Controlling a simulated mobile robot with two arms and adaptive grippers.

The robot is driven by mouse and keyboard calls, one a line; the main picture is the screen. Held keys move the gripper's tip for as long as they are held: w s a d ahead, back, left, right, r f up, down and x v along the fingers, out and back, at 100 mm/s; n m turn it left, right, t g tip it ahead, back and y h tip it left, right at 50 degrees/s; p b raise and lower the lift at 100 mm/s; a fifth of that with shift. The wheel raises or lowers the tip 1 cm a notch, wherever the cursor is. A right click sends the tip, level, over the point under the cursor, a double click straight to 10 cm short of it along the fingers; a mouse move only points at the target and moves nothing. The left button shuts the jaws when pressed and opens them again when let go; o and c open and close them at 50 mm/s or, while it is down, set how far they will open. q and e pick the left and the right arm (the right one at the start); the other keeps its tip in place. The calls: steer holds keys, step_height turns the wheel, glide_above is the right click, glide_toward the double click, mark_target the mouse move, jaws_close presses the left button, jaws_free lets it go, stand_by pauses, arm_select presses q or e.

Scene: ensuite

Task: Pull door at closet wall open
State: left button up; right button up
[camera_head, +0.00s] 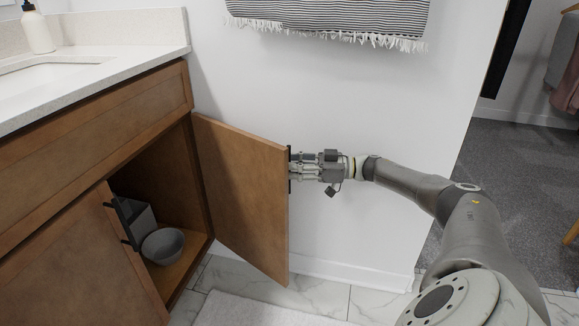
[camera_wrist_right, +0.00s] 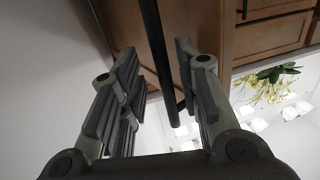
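A brown wooden cabinet door (camera_head: 243,195) under the sink counter stands swung wide open, its free edge toward the white wall. My right gripper (camera_head: 296,166) is at that free edge, reaching in from the right. A dark bar handle (camera_head: 289,170) on the door's far side is mostly hidden by the edge. In the right wrist view, the fingers (camera_wrist_right: 157,78) are apart, with the black handle bar (camera_wrist_right: 158,50) running between them and gaps visible on both sides. The second cabinet door (camera_head: 80,265), with a black handle (camera_head: 124,222), is at the left. My left gripper is not in view.
A grey bowl (camera_head: 163,246) and a grey box (camera_head: 135,212) sit inside the cabinet. A striped towel (camera_head: 330,18) hangs above the arm. A white mat (camera_head: 255,312) lies on the marble floor below the door. The white wall is close behind the gripper.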

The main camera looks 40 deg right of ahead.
steer(key=v, duration=1.1)
steer(key=shift+s, duration=0.15)
steer(key=shift+d, duration=0.1)
